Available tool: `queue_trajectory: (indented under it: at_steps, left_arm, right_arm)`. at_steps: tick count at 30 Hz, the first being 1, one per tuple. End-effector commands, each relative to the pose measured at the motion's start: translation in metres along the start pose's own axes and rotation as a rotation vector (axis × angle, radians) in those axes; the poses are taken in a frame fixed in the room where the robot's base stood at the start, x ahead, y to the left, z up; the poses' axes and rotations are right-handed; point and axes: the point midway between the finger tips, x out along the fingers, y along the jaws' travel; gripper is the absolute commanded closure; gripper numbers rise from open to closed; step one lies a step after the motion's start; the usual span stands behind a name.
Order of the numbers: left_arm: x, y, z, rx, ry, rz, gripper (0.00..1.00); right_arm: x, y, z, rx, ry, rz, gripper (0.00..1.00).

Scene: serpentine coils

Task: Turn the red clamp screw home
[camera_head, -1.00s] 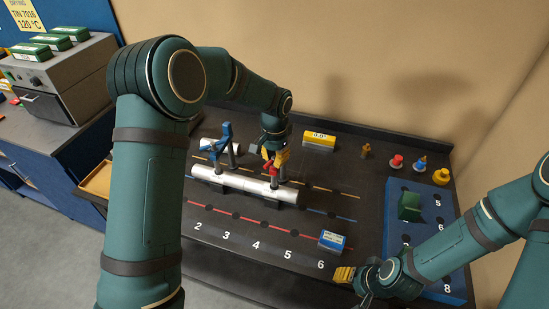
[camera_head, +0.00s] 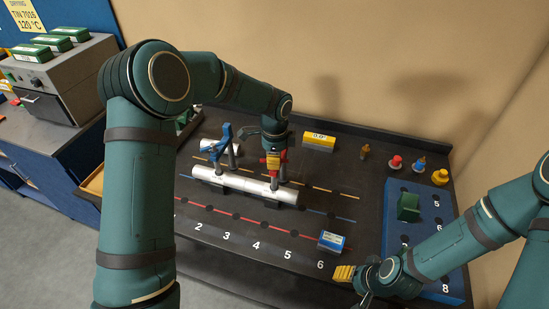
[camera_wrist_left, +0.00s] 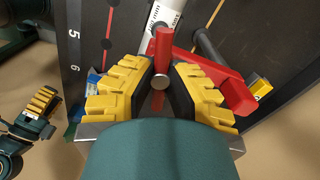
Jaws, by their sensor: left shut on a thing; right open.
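The red clamp screw (camera_wrist_left: 163,48) stands between the yellow fingers of my left gripper (camera_wrist_left: 158,85) in the left wrist view. The gripper is shut on it, and a red clamp arm (camera_wrist_left: 225,82) reaches out beside it. In the head view my left gripper (camera_head: 274,160) is above the right end of a silver tube (camera_head: 240,186), with the red clamp (camera_head: 273,176) under it. The blue clamp (camera_head: 219,143) stands at the tube's left part. My right gripper (camera_head: 352,277) is open and empty near the table's front edge.
A blue-and-white block (camera_head: 332,241) lies by number 6. A yellow block (camera_head: 319,141) stands at the back. The blue board (camera_head: 431,229) at the right holds a green block (camera_head: 408,207). Red, blue and yellow knobs stand behind it.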

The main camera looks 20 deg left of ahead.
Motion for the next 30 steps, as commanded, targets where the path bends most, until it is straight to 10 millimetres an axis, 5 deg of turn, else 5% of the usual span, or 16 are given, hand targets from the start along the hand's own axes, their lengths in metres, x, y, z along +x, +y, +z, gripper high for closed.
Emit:
queue_trajectory:
  at_steps: [27, 28, 30]
  left_arm:
    - [-0.0007, -0.0003, -0.0018, 0.184, 0.003, -0.004, 1.00]
    - [-0.0007, -0.0003, -0.0018, 0.184, 0.003, -0.004, 0.79]
    - [-0.0007, -0.0001, -0.0018, 0.184, 0.003, -0.003, 0.54]
  right_arm:
    - [-0.0035, -0.0015, -0.0007, -0.001, -0.001, 0.000, 0.49]
    - [-0.0035, -0.0015, -0.0007, -0.001, -0.001, 0.000, 0.49]
    - [-0.0035, -0.0015, -0.0006, -0.001, -0.001, 0.000, 0.49]
